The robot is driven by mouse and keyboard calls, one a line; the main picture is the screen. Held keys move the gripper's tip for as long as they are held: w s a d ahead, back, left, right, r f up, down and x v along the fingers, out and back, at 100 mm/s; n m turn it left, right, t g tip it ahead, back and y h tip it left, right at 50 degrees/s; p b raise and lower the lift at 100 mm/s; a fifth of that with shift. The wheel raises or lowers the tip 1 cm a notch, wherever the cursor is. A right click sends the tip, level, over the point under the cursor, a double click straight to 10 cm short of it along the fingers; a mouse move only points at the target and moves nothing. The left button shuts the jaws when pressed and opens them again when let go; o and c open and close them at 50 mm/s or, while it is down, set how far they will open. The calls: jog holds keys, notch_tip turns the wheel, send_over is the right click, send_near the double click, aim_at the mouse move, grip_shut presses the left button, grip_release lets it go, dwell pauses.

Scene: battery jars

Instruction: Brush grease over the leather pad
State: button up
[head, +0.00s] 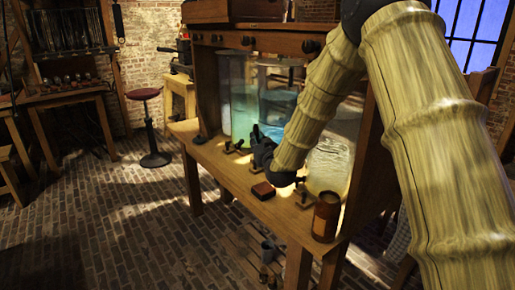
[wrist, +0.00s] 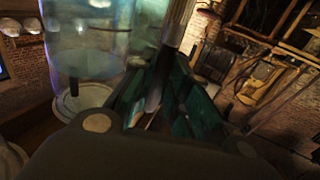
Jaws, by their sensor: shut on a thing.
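A small red-brown pad (head: 263,190), which looks like the leather pad, lies flat near the front edge of the wooden bench. My gripper (head: 258,138) is above and behind it, in front of the glass jars, and apart from it. In the wrist view my gripper (wrist: 158,85) is shut on a slim dark rod with a paler upper part, which looks like the brush (wrist: 175,30). The bristles cannot be made out. A brown cylindrical pot (head: 326,216) stands at the bench's near right corner; its contents are unclear.
Large glass jars (head: 243,95) with bluish liquid stand along the back of the bench (head: 233,178). Small dark fittings (head: 233,147) sit along its front. A red-topped stool (head: 145,93) stands on the open brick floor at left.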

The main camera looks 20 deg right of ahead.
jog(key=shift+f+b, duration=1.4)
jog(key=shift+f, duration=1)
